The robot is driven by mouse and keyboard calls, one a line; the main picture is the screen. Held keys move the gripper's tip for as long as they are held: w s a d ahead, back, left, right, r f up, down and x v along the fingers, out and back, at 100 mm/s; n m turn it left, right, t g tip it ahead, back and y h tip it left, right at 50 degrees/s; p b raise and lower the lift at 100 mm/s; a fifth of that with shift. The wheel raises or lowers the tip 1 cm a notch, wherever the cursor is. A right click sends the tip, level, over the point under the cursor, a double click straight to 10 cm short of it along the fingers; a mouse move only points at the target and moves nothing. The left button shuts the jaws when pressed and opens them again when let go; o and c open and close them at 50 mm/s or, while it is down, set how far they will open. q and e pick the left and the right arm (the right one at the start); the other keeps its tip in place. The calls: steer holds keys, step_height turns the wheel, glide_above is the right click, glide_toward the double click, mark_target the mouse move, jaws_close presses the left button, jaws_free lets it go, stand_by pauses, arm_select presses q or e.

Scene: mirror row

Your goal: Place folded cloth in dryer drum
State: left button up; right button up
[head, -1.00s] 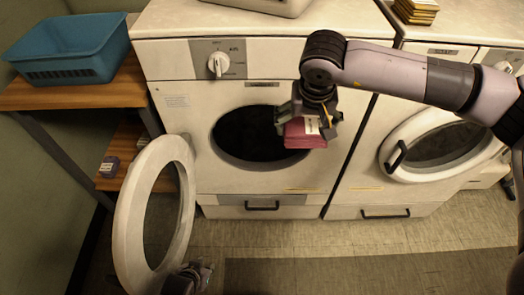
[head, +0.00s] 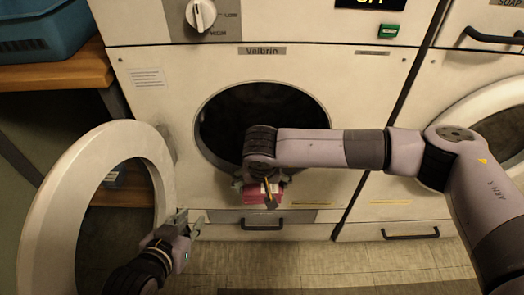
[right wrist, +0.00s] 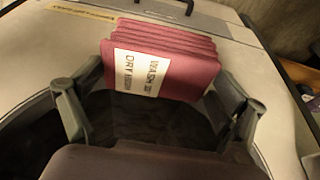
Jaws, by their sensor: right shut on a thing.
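The maroon folded cloth (head: 258,198) with a white label hangs low in front of the dryer, just below the drum opening. Its layers and label show in the right wrist view (right wrist: 190,65). My right gripper (head: 263,184) is shut on the cloth, its fingers on either side. The dryer drum opening (head: 245,110) is dark inside, and my right wrist covers its lower part. The round door (head: 55,225) stands swung open to the left. My left gripper (head: 190,220) is beside the door's right edge, its fingers apart and empty; I cannot tell whether it touches the door.
A second machine with a round door (head: 492,130) stands to the right. A blue basket (head: 40,28) sits on a wooden shelf (head: 75,72) at the left. The dryer's lower drawer has a dark handle (head: 262,225). Tiled floor shows in front.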

steer(key=w+b, duration=0.1)
steer(key=w, duration=0.8)
steer(key=w+b, duration=0.1)
steer(key=w, duration=0.4)
steer(key=shift+w+b, duration=0.4)
steer(key=shift+w, duration=0.3)
step_height(320, 180, down, 3)
steer(key=shift+f+b, duration=0.1)
steer(key=shift+b, duration=0.4)
arm_select(q)
steer(key=w+d+r+t+h, duration=0.1)
steer(key=r+t, duration=0.4)
steer(key=r, duration=0.3)
steer(key=w+d+r+t+h, duration=0.2)
steer(key=r+t, duration=0.3)
steer(key=r, duration=0.3)
steer(key=shift+w+d+r+h, duration=0.2)
steer(key=shift+w+r+h, duration=0.1)
steer(key=shift+r, duration=0.05)
arm_select(e)
steer(key=shift+f, duration=0.1)
arm_select(q)
steer(key=shift+t, duration=0.3)
arm_select(e)
steer(key=shift+f, duration=0.15)
steer(key=o, duration=0.9)
arm_select(q)
steer(key=shift+s+r+m, duration=0.15)
steer(key=shift+r+m, duration=0.15)
steer(key=shift+r, duration=0.15)
